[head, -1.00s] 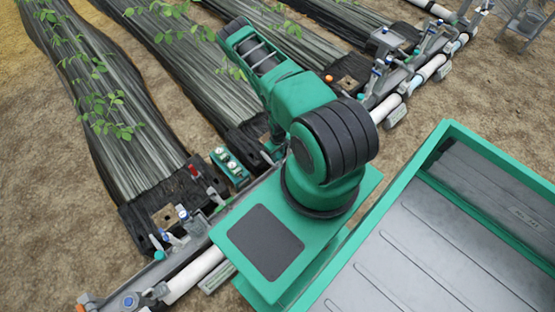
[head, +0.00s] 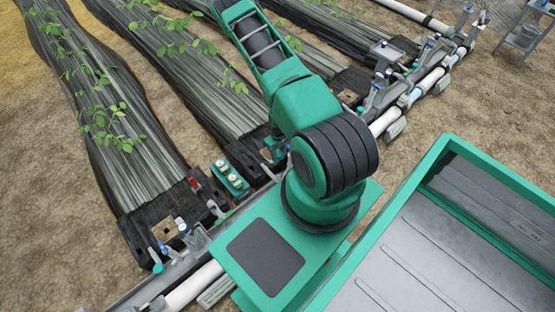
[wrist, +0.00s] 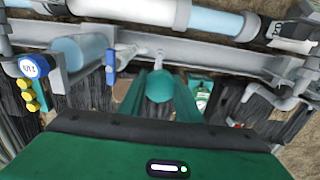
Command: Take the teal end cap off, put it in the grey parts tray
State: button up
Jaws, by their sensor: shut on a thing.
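In the wrist view, a rounded teal end cap (wrist: 160,86) sits between the two green fingers of my gripper (wrist: 160,94), which is shut on it. A short grey stub shows just beyond the cap, below the grey rail; I cannot tell whether the cap is still joined to it. Another teal cap-like piece (head: 158,268) shows at lower left.
In the wrist view, a blue-capped filter (wrist: 33,66), yellow knobs (wrist: 28,96) and a blue-handled valve (wrist: 110,58) are left of my fingers. A teal box with a round gauge (wrist: 203,96) is close on the right. A white pipe (wrist: 130,10) crosses above. A grey stand (head: 525,38) is far right.

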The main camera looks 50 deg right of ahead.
aim_at(278, 153)
jog(key=shift+r, duration=4.2)
